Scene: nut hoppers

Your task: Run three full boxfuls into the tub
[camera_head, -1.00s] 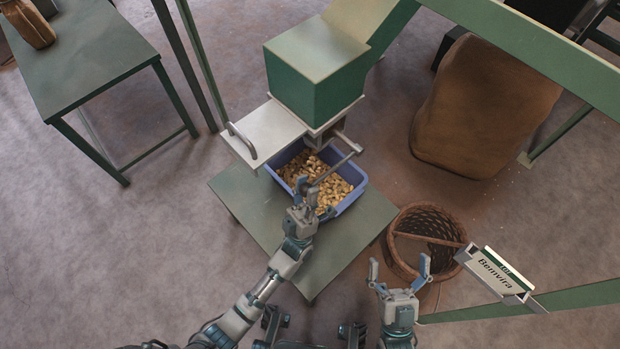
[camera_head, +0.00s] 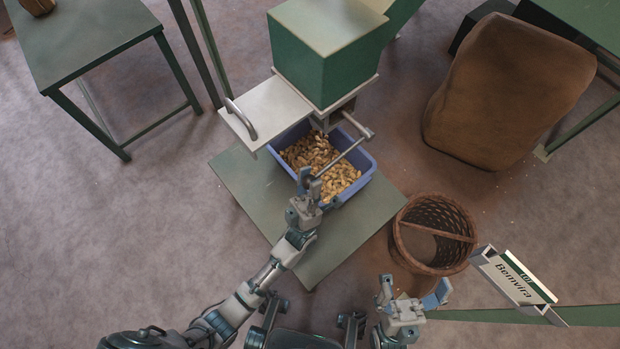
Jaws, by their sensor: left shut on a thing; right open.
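The blue tub (camera_head: 369,172) stands under the hopper on a low green table, with many peanuts (camera_head: 318,158) inside. The green hopper box (camera_head: 320,62) is above its back edge. A pale metal plate with a bar handle (camera_head: 241,119) sticks out to the left of the box. A metal lever rod (camera_head: 348,150) runs from below the box towards the front left. My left gripper (camera_head: 310,180) is over the tub's front part, shut on the near end of this rod. My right gripper (camera_head: 413,291) is open and empty, in front of the basket.
A wicker basket (camera_head: 400,238) stands on the floor right of the low table (camera_head: 332,248). A "Benvira" sign (camera_head: 514,278) on a green rail is at lower right. A brown sack (camera_head: 510,90) stands at upper right. A green side table (camera_head: 80,40) is at upper left.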

